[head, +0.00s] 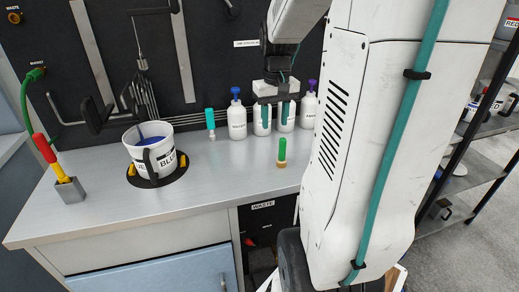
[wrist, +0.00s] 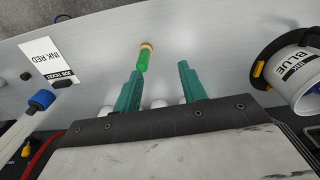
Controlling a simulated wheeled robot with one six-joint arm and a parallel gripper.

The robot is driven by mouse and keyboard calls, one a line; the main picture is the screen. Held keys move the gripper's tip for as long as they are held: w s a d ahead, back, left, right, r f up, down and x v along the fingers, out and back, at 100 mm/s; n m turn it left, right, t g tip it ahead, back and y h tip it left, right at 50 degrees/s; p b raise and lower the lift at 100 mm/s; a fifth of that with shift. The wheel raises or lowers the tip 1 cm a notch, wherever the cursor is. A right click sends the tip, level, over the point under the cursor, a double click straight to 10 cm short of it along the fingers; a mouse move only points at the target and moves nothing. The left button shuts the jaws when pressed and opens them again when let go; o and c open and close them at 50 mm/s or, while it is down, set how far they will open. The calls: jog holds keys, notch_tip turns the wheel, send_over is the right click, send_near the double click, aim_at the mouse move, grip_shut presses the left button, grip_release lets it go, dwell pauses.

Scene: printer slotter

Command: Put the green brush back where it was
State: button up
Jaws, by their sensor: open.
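The green brush (head: 282,150) stands upright on the grey counter, handle up and tan end down, at the middle right in the head view. It also shows in the wrist view (wrist: 143,61), just beyond my left fingertip. My gripper (head: 276,112) is open, with two teal fingers apart and nothing seen between them. In the head view it hangs behind the brush, in front of the white bottles. In the wrist view the gripper (wrist: 160,72) has the brush ahead of it, apart from the fingers as far as I can tell.
White bottles (head: 237,121) line the counter's back. A teal-handled tool (head: 211,121) stands beside them. A blue-ink bucket (head: 165,154) sits at left on a black round base. A red-handled tool (head: 45,149) stands in a grey block. A job ticket (wrist: 46,60) lies on the counter. The front middle is clear.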

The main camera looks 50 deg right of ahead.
jog(key=s+a+r+n, duration=0.2)
jog(key=a, duration=0.6)
jog(key=s+a+r+n, duration=0.1)
jog(key=s+a+r, duration=0.1)
jog(key=a, duration=0.6)
jog(key=s+a+n+t, duration=0.1)
jog(key=s+a+n, duration=0.1)
jog(key=s+a, duration=0.6)
jog(key=shift+s+a+f+n, duration=0.15)
jog(key=shift+a+n, duration=0.15)
jog(key=shift+a, duration=0.55)
